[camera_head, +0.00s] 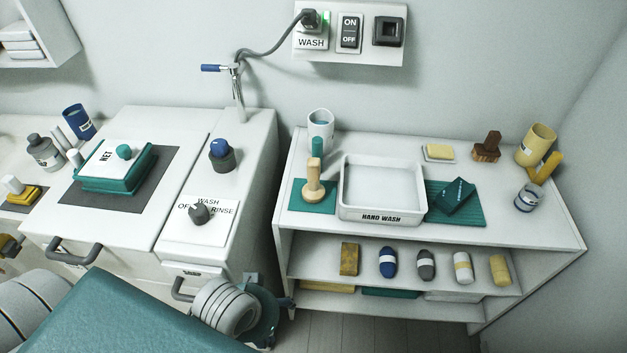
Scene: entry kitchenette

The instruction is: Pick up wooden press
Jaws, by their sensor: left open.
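A light wooden press (313,187) with a round base and upright knob stands on a small teal mat (297,204), left of the white hand-wash basin (381,215) on the right-hand counter. A darker brown wooden block with a handle (487,148) stands at the back right of the same counter. My left gripper (268,292) is low in the picture, in front of the gap between the two counters. It is open and clear of the press, below and left of it. Part of it is hidden by my arm. My right gripper is out of view.
Beside the press are a teal-topped object (317,149) and a white cup (320,127). The shelf below holds several small items. The left counter has a protruding handle (75,254).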

